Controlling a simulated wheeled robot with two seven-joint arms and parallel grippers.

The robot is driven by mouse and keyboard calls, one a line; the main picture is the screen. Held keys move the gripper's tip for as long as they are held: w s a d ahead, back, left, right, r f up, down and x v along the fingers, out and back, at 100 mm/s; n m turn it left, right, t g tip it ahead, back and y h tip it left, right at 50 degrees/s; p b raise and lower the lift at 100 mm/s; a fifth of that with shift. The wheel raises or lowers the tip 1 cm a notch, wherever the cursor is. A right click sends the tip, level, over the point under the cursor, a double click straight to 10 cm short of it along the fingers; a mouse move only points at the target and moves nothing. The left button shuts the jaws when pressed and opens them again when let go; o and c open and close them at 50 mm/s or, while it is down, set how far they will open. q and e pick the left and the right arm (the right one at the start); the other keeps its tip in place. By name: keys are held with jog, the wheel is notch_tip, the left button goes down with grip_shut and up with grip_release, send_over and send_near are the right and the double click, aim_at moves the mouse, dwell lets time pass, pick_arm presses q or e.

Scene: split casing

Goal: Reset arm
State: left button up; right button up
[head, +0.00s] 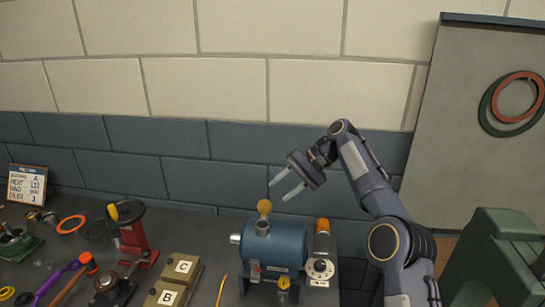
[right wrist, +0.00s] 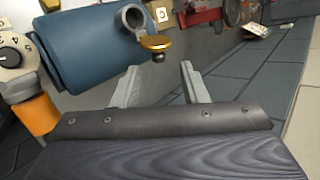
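My right gripper (head: 287,183) is raised above the back of the bench, near the wall and above the blue cylindrical casing (head: 275,246). Its two pale fingers are apart with nothing between them. They also show spread and empty in the right wrist view (right wrist: 158,82). The casing (right wrist: 90,45) with its yellow-topped knob (right wrist: 156,43) lies beyond the fingers, apart from them. My right arm (head: 375,200) comes up from the lower right. My left gripper is in neither view.
On the bench (head: 190,225) stand an orange-capped cylinder on a dial unit (head: 320,268), blocks marked C (head: 183,267) and B (head: 167,297), a red stand (head: 135,240) and a small sign (head: 27,184). A green structure (head: 500,250) stands at right. The space before the wall is free.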

jog(key=s+d+r+n+t+h+b, duration=0.1)
jog(key=s+d+r+t+h, duration=0.15)
jog(key=s+d, duration=0.55)
jog(key=s+d+r+t+h+b, duration=0.1)
jog(key=s+d+r, duration=0.25)
jog(key=s, duration=0.75)
jog(key=s+d+f+t+h+b, duration=0.1)
jog(key=s+f, duration=0.7)
jog(key=s, duration=0.3)
jog(key=s+d+f+t+h+b, duration=0.1)
jog(key=s+d+f, duration=0.1)
jog(key=s+f, duration=0.6)
jog(key=s, duration=0.4)
jog(key=shift+s+f+n, duration=0.25)
jog(key=shift+f+n, duration=0.1)
jog(key=shift+n, duration=0.05)
